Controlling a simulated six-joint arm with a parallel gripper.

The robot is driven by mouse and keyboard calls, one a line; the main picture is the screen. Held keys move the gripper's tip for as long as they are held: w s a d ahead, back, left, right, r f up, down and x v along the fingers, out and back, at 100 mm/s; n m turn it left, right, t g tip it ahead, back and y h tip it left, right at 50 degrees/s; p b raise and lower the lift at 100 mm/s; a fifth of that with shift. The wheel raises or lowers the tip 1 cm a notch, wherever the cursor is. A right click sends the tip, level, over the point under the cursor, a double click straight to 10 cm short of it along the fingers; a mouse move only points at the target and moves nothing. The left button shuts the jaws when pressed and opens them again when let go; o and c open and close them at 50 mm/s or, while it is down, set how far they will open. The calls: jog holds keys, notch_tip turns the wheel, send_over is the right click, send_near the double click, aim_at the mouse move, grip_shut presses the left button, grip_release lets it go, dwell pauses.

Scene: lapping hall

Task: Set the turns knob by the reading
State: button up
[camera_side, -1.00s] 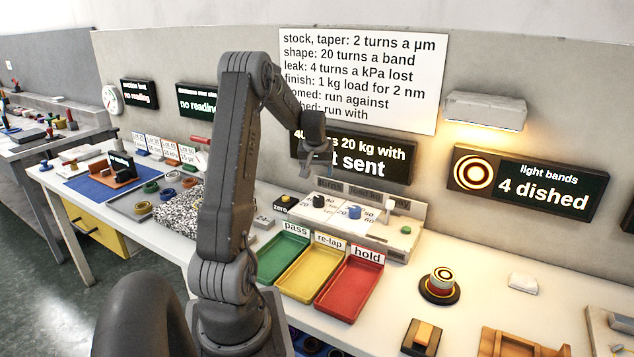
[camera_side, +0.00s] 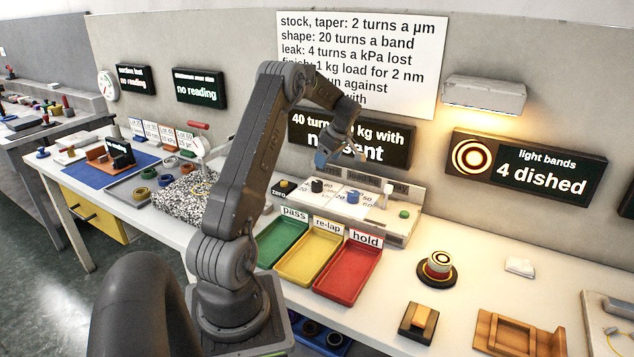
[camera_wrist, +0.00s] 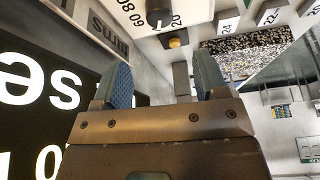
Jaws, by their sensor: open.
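The turns knob is the black knob (camera_side: 317,186) on the sloped panel (camera_side: 420,221); it shows at the top of the wrist view (camera_wrist: 158,18) beside scale numbers. Its exact pointer setting is too small to tell. My gripper (camera_side: 336,156) hangs above the panel, pointing down, its blue-padded fingers apart and empty. In the wrist view the two fingers (camera_wrist: 163,82) are spread, clear of the knob. The light bands display (camera_side: 527,178) reads "4 dished". The panel display (camera_side: 372,148) reads 40 turns, 20 kg, with, apparently "not sent", partly hidden by my arm.
A blue knob (camera_side: 353,197), a white lever (camera_side: 386,194) and a green button (camera_side: 404,214) share the panel. A yellow zero button (camera_side: 284,184) sits left. Green, yellow and red trays (camera_side: 347,297) stand in front. The wall sign (camera_side: 400,55) gives 20 turns a band for shape.

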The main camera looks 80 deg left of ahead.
aim_at(317, 182)
jog(key=x, duration=1)
jog(key=shift+s+a+f, duration=0.1)
jog(key=shift+f, duration=0.3)
jog(key=shift+c, duration=0.3)
jog(key=c, duration=0.9)
jog(key=shift+m, duration=0.3)
jog(key=m+t, duration=0.1)
jog(key=m, duration=0.1)
jog(key=m+t+y, duration=0.1)
jog(key=m, duration=0.2)
jog(key=m+t, duration=0.2)
jog(key=m, duration=0.4)
jog(key=shift+t+h, duration=0.3)
jog(key=o, duration=1)
jog(key=shift+c, duration=0.2)
